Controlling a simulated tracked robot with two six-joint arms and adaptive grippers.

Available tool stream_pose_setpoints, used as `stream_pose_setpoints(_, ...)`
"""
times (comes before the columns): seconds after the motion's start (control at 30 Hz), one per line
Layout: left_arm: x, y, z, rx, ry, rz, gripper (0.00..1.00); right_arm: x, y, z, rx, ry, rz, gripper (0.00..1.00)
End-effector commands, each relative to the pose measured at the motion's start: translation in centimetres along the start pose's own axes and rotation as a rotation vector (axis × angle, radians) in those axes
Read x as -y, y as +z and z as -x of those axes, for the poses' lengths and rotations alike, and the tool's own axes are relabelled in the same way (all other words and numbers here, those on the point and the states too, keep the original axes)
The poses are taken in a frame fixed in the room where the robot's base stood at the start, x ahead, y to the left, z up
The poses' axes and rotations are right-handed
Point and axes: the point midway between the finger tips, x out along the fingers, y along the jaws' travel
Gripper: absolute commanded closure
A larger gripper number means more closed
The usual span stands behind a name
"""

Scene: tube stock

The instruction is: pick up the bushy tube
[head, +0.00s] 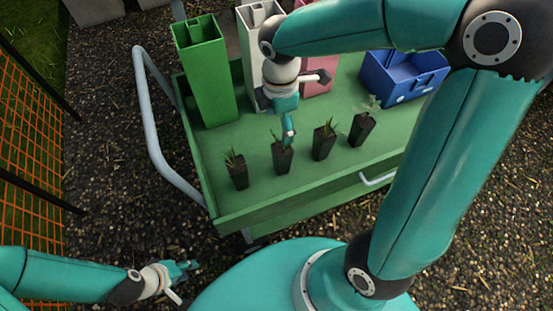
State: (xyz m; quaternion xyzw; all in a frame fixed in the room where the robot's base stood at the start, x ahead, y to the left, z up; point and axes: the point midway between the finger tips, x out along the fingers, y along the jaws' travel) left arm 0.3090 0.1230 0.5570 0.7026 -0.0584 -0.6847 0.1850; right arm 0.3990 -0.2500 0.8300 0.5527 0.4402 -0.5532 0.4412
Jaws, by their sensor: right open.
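Several black tubes with plants stand upright in a row on the green cart top in the head view. The far-left tube (238,175) and the third tube (323,146) hold thin, grassy shoots. The far-right tube (361,130) holds a paler, leafier plant. The second tube (282,160) is partly covered by my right gripper (289,138), so I cannot tell how bushy its plant is. My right gripper points down over this tube, open, its fingertips at the plant and rim; contact is unclear. My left gripper (190,267) is low at the left, away from the cart, its jaws too small to judge.
The green cart (225,140) has a raised rim and a pale side rail (150,130). A tall green bin (208,75), a white bin (250,50), a pink bin (322,62) and a blue caddy (403,78) stand behind the tubes. An orange fence (30,125) is at the left.

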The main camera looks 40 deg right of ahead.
Motion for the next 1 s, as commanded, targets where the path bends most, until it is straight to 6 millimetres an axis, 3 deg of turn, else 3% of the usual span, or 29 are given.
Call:
stream_pose_setpoints(0.1,0.2,0.0,-0.7,0.000,0.000,-0.001,0.65,0.2,0.4,-3.1,0.001,-0.006,-0.009,0.19)
stream_pose_setpoints(0.3,0.4,0.0,-1.2,0.000,0.000,-0.001,0.65,0.3,0.5,-6.4,0.001,-0.004,-0.012,0.19)
stream_pose_setpoints(0.57,0.5,0.0,-1.5,0.000,0.000,-0.001,0.65,0.3,0.5,-8.0,0.000,-0.002,-0.012,0.19)
stream_pose_setpoints(0.83,0.8,0.0,-2.3,0.000,0.000,-0.001,0.65,0.4,0.6,-11.7,0.000,-0.003,-0.013,0.19)
stream_pose_setpoints(1.0,0.8,0.0,-2.4,0.000,0.000,-0.001,0.65,0.4,0.6,-12.6,-0.001,0.000,-0.013,0.19)
